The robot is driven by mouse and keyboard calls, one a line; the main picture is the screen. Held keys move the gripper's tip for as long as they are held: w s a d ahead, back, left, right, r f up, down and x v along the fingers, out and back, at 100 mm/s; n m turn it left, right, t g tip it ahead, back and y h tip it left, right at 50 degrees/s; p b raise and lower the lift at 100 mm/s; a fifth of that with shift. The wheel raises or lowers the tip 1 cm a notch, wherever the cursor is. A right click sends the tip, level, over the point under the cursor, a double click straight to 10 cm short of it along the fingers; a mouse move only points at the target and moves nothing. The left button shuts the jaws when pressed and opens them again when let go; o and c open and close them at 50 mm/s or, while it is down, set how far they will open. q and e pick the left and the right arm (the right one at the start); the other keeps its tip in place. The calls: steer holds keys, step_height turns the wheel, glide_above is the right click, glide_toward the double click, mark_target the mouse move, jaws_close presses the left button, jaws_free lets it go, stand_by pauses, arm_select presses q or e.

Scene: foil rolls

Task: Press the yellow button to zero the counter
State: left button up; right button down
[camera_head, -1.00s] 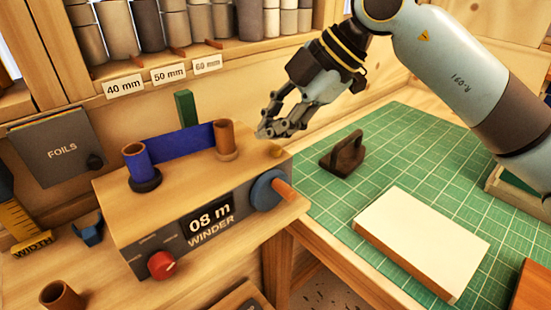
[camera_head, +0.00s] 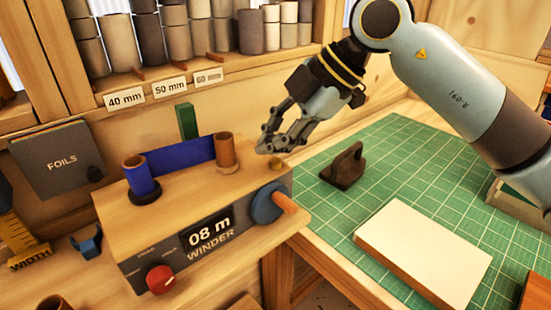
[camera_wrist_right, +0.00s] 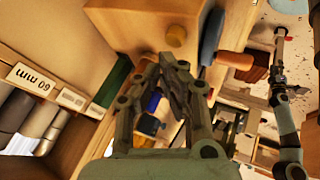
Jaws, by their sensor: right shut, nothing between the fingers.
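A blue strip (camera_head: 183,155) spans two spools on the winder, near the right gripper. A crank with a blue disc (camera_head: 267,203) sits on its right side. A red knob (camera_head: 160,279) is on the front. A dark handled block (camera_head: 344,166) stands on the green mat (camera_head: 415,165).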

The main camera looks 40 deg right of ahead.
mark_target(273, 163)
steer(key=shift+f, duration=0.15)
stand_by(0.3)
steer(key=shift+f, duration=0.3)
steer(key=shift+f+b, duration=0.45)
steer(key=shift+f, duration=0.05)
stand_by(0.6)
steer(key=shift+r, duration=0.1)
steer(key=shift+r+p, duration=0.85)
steer(key=shift+p, duration=0.15)
steer(key=shift+r, duration=0.1)
step_height(273, 163, up, 5)
steer(key=p, duration=0.5)
